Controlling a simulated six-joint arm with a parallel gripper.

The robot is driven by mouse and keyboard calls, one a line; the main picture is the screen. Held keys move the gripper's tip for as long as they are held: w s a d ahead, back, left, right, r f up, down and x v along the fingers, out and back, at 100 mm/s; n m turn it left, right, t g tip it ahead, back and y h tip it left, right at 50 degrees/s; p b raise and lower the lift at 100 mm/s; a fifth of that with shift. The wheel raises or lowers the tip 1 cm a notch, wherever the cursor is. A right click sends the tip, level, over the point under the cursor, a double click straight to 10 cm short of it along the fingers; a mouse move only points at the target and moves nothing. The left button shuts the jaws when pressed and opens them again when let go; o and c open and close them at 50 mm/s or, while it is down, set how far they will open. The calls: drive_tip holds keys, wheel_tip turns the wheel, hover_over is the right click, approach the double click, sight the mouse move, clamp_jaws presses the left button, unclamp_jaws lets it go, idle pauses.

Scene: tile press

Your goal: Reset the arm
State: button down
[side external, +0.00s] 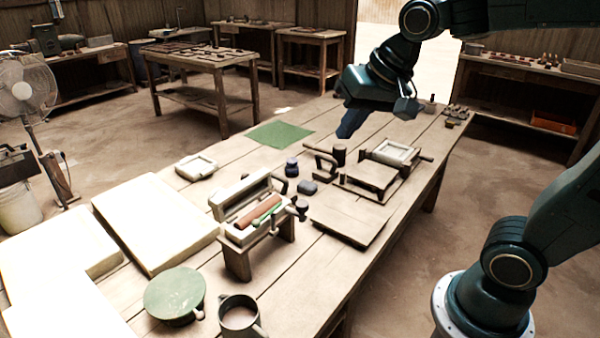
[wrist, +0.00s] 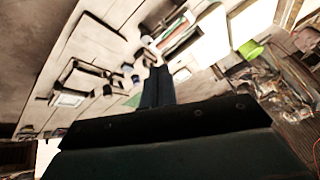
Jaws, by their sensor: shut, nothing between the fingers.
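My gripper (side external: 350,122) hangs over the far part of the workbench (side external: 345,250) in the side view, pointing down and slightly left. Its fingers are together with nothing between them. It is above the bench, behind the tile press (side external: 370,178) and to the right of the green mat (side external: 280,135). In the wrist view the closed fingers (wrist: 157,85) point up the picture toward the bench, which appears tilted. The press (wrist: 85,80) shows to their left there.
A wooden stand with a roller (side external: 262,212), a green round turntable (side external: 174,294) and a mug (side external: 239,315) stand on the near bench. Pale slabs (side external: 155,220) lie at the left. Small dark pots (side external: 291,167) sit mid-bench. Small blocks (side external: 456,114) lie at the far right end.

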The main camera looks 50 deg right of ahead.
drive_tip(key=s+f+n, duration=0.3)
drive_tip(key=s+n, duration=0.2)
drive_tip(key=s, duration=0.7)
drive_tip(key=shift+s+a+n, duration=0.25)
drive_tip(key=shift+n, duration=0.05)
